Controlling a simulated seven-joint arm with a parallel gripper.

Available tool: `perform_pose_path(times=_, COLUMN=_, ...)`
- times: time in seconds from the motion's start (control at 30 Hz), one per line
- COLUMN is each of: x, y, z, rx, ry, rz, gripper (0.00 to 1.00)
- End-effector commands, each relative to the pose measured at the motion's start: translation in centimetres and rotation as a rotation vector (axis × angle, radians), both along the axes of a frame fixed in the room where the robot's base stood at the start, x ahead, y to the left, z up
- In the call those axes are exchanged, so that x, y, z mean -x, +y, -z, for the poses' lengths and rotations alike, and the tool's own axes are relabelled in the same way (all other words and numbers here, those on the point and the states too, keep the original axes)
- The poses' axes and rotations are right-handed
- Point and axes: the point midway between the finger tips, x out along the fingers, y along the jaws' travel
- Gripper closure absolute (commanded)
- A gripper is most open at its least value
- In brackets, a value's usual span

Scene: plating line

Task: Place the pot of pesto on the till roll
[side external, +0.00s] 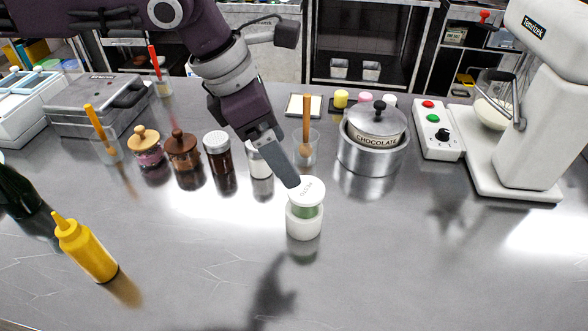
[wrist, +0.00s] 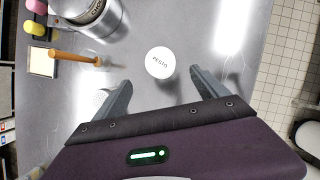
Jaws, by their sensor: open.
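The pot of pesto (side external: 308,211) has a white lid marked PESTO and a green body. It stands upright on a white cylinder that looks like the till roll (side external: 303,229). In the wrist view I see the round lid of the pot (wrist: 159,62) from above; the roll is hidden under it. My gripper (side external: 290,182) is at lid height, with its visible finger close by the lid's upper left edge; I cannot tell whether it touches. In the wrist view my gripper (wrist: 162,82) is open and empty, with the lid just past and between its fingertips.
A steel chocolate pot (side external: 372,150) and a glass with a wooden-handled tool (side external: 306,146) stand behind. Several jars, including a dark one (side external: 217,152), stand to the left. A yellow squeeze bottle (side external: 86,250) is at front left.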

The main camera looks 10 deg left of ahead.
Motion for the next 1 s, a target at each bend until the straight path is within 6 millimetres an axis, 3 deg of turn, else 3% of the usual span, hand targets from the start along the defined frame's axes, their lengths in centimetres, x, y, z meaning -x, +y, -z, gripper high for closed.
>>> perform_pose_path(times=0.33, x=0.2, y=0.4, z=-0.9, rx=0.0, ry=0.001, rz=0.0, gripper=0.17)
perform_pose_path(times=0.43, x=-1.3, y=0.8, z=-2.4, rx=-0.005, ry=-0.106, rz=0.01, gripper=0.17)
perform_pose_path(times=0.47, x=-2.4, y=1.2, z=-3.7, rx=-0.01, ry=-0.19, rz=0.021, gripper=0.17)
perform_pose_path(times=0.53, x=-5.4, y=2.3, z=-8.8, rx=-0.036, ry=-0.48, rz=0.082, gripper=0.17)
perform_pose_path(times=0.57, x=-6.4, y=2.8, z=-11.9, rx=-0.057, ry=-0.636, rz=0.133, gripper=0.17)
perform_pose_path(times=0.6, x=-6.8, y=3.6, z=-16.4, rx=-0.104, ry=-0.854, rz=0.232, gripper=0.17)
perform_pose_path(times=0.63, x=-6.3, y=4.1, z=-19.6, rx=-0.154, ry=-1.007, rz=0.329, gripper=0.17)
perform_pose_path(times=0.7, x=-3.0, y=5.2, z=-24.4, rx=-0.302, ry=-1.275, rz=0.606, gripper=0.17)
perform_pose_path(times=0.77, x=1.2, y=7.0, z=-25.0, rx=-0.465, ry=-1.383, rz=0.885, gripper=0.17)
perform_pose_path(times=0.83, x=6.8, y=11.5, z=-21.9, rx=-0.663, ry=-1.342, rz=1.219, gripper=0.17)
perform_pose_path(times=0.9, x=11.9, y=17.4, z=-17.1, rx=-0.796, ry=-1.172, rz=1.47, gripper=0.17)
perform_pose_path(times=1.0, x=18.0, y=24.7, z=-11.4, rx=-0.868, ry=-0.912, rz=1.668, gripper=0.17)
